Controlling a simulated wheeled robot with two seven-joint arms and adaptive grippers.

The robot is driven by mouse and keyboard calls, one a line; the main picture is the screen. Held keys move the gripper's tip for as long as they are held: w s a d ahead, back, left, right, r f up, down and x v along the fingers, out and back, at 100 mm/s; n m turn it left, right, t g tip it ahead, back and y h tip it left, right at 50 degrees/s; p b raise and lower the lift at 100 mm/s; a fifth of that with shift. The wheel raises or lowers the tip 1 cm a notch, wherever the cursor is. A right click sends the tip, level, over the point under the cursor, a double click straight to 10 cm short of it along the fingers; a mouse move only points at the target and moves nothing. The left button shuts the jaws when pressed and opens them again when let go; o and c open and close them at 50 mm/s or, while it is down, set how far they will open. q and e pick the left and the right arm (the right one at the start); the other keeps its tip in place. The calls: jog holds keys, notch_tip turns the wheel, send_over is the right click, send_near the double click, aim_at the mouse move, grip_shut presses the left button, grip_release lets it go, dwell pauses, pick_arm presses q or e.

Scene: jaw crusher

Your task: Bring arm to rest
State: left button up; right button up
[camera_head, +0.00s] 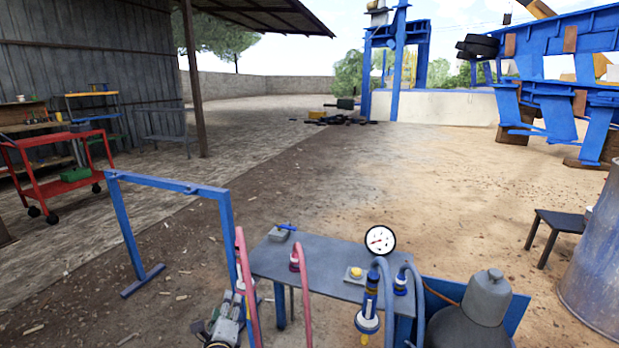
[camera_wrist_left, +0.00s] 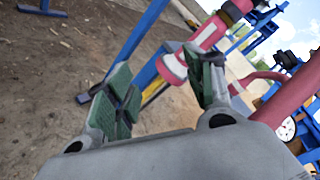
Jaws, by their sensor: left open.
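My left gripper (camera_head: 225,318) is low in the head view, beside the red hose at the left end of the grey table. In the left wrist view my left gripper (camera_wrist_left: 165,88) has its two green-padded fingers spread apart, with nothing held between them. A red hose end (camera_wrist_left: 190,58) shows beyond the right finger; I cannot tell the exact distance. My left arm is mostly out of the head view. My right gripper is not in view.
The grey table (camera_head: 318,262) holds hose fittings, a yellow button box (camera_head: 355,274) and a round gauge (camera_head: 380,240). A blue frame (camera_head: 130,232) stands left of it. A grey bottle-shaped vessel (camera_head: 487,298) is at right. Open ground lies beyond the table.

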pick_arm(q)
jog(key=s+d+f+n+g+h, duration=0.2)
jog(key=s+d+f+n+g, duration=0.1)
jog(key=s+f+n, duration=0.2)
jog(key=s+d+f+n+g+h, duration=0.2)
jog(key=s+f+n, duration=0.4)
jog(key=s, duration=0.8)
jog(key=s+d+f+n+g+h+p, duration=0.1)
jog(key=s+d+f+n+g, duration=0.3)
jog(key=s+n, duration=0.5)
jog(key=shift+s+f+n+g+h, duration=0.35)
jog(key=shift+f+g+h, duration=0.15)
jog(key=shift+f+g, duration=0.55)
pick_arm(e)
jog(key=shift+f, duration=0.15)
pick_arm(q)
jog(key=shift+f+p, duration=0.15)
jog(key=shift+p, duration=0.65)
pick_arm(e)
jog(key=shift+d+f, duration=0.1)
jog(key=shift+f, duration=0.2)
